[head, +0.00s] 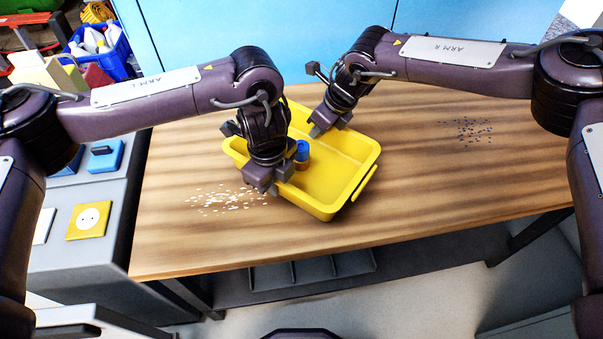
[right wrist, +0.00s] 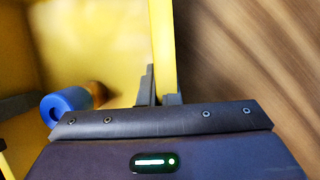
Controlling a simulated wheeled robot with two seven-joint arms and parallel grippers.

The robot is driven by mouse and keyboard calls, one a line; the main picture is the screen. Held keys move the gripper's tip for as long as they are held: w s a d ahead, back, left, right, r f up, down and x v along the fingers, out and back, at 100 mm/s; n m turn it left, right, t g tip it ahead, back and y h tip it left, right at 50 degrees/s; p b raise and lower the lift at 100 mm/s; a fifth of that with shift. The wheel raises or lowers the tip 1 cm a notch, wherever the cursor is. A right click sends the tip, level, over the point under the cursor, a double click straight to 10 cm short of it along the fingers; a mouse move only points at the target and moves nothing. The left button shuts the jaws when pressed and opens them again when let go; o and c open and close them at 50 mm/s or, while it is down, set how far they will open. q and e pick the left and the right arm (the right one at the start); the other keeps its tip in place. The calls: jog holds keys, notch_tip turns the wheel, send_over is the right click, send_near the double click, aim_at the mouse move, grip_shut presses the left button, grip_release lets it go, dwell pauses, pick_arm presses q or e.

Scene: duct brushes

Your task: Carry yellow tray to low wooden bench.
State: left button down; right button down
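The yellow tray (head: 345,178) is on or just above the wooden table top; I cannot tell whether it touches. A small blue and brown cylinder (head: 302,152) is inside it; its blue hollow end (right wrist: 57,108) shows in the right wrist view. My right gripper (head: 318,127) is at the tray's far wall. In the right wrist view its fingers (right wrist: 160,92) are close against both sides of the yellow wall. My left gripper (head: 270,186) points down over the near-left wall. Its hold on the wall is hidden.
The wooden table (head: 430,185) has white flecks (head: 225,198) left of the tray and dark flecks (head: 472,130) at right. A grey cabinet (head: 80,255) with a yellow socket plate (head: 89,221) stands left. A blue bin (head: 100,45) is behind. No low bench is clearly identifiable.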

pick_arm(q)
jog(key=shift+f+b, duration=0.55)
jog(key=shift+f, duration=0.3)
pick_arm(e)
jog(key=shift+w+f, duration=0.15)
jog(key=shift+f, duration=0.55)
pick_arm(q)
jog(key=c, duration=1.9)
grip_release()
jog(key=shift+a+r, duration=0.1)
jog(key=shift+r, duration=0.1)
pick_arm(e)
jog(key=c, duration=1.9)
grip_release()
jog(key=shift+d+r, duration=0.1)
jog(key=shift+r, duration=0.1)
pick_arm(q)
jog(key=shift+o, duration=1.3)
pick_arm(e)
jog(key=shift+o, duration=1.3)
pick_arm(q)
jog(key=shift+r, duration=0.1)
